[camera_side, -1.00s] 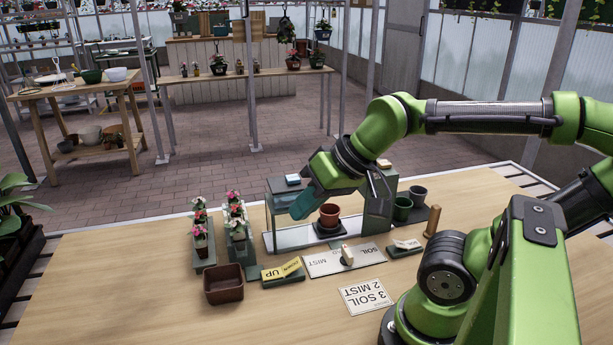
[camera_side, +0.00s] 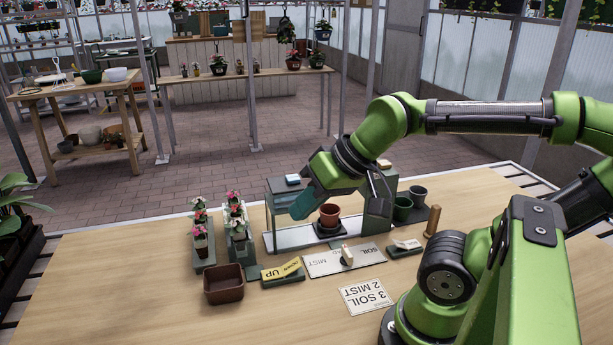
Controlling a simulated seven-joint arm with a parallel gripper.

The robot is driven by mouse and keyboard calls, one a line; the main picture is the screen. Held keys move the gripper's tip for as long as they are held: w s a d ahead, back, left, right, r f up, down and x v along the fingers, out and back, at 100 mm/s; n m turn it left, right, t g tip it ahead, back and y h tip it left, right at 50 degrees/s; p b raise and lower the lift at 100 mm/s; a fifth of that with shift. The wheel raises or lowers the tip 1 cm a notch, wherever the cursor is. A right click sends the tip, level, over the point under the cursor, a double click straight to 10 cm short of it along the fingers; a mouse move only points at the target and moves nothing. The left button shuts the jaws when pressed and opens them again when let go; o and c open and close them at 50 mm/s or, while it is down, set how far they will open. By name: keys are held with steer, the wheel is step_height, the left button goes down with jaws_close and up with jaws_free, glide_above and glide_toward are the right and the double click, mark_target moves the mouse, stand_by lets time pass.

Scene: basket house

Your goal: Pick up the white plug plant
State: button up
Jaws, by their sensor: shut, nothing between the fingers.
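Small plug plants stand in two narrow grey-green racks left of centre. The left rack (camera_side: 204,262) holds plants with pink-red and pale blooms, and the right rack (camera_side: 243,256) holds plants with red and whitish blooms. The plants overlap, and I cannot tell for sure which one is the white plug plant. My gripper (camera_side: 300,209) is shut and empty. It is tilted down to the left, above the grey station and to the upper left of a terracotta pot (camera_side: 329,216), apart from the plants.
An empty brown square tray (camera_side: 223,290) sits in front of the racks. Green (camera_side: 402,208) and grey (camera_side: 418,194) pots stand right of the station. The table's front left is clear.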

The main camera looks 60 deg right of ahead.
steer(key=o, duration=1.1)
steer(key=m+g+h, duration=0.2)
steer(key=m+g, duration=0.5)
steer(key=m, duration=1)
glide_above(237, 224)
steer(key=f, duration=0.2)
step_height(237, 224, up, 2)
steer(key=m, duration=0.6)
steer(key=f, duration=1)
steer(key=shift+w+d+f, duration=0.2)
steer(key=shift+d+f, duration=0.05)
steer(key=shift+f, duration=0.15)
steer(key=shift+s+a+f, duration=0.1)
steer(key=shift+f, duration=1.25)
steer(key=shift+s+a+f, duration=0.1)
steer(key=shift+f, duration=1.25)
